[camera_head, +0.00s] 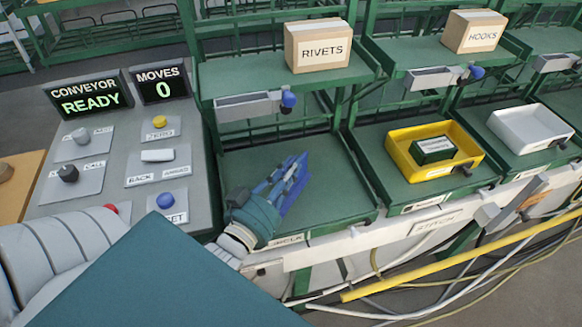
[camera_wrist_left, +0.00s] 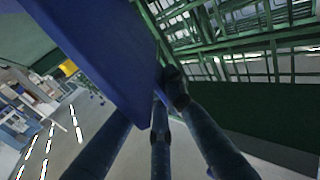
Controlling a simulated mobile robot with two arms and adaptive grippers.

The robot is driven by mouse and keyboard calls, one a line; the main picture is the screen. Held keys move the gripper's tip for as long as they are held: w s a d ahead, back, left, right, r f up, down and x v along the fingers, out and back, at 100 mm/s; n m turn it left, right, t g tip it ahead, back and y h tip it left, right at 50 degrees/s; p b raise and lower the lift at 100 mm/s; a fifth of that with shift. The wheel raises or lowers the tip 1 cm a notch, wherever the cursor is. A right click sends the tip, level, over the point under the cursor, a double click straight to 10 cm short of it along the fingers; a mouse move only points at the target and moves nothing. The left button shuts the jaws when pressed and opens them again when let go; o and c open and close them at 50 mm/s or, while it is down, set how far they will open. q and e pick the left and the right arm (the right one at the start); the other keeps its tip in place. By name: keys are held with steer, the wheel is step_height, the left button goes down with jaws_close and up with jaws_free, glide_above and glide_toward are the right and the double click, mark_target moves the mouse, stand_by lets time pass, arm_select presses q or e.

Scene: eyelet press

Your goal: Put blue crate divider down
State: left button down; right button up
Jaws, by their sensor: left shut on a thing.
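The blue crate divider (camera_wrist_left: 95,50) is a flat blue panel. It fills the upper left of the left wrist view, with its lower end between my fingers. In the head view, the divider (camera_head: 297,187) shows as a blue strip among the fingers, partly hidden by them. My left gripper (camera_head: 286,176) is shut on the divider. It is over the left green bay shelf (camera_head: 338,203); I cannot tell whether the divider touches the shelf. My right gripper is not in view.
A control panel (camera_head: 118,190) with buttons and two displays stands at left. The bay to the right holds a yellow tray (camera_head: 403,147) with a dark green box (camera_head: 434,150). A RIVETS box (camera_head: 318,48) sits on the shelf above. The bay's right part is bare.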

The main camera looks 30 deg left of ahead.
arm_select(q)
steer(key=shift+f+b, duration=0.3)
steer(key=shift+f, duration=0.25)
steer(key=c, duration=1.7)
jaws_free()
steer(key=shift+r, duration=0.1)
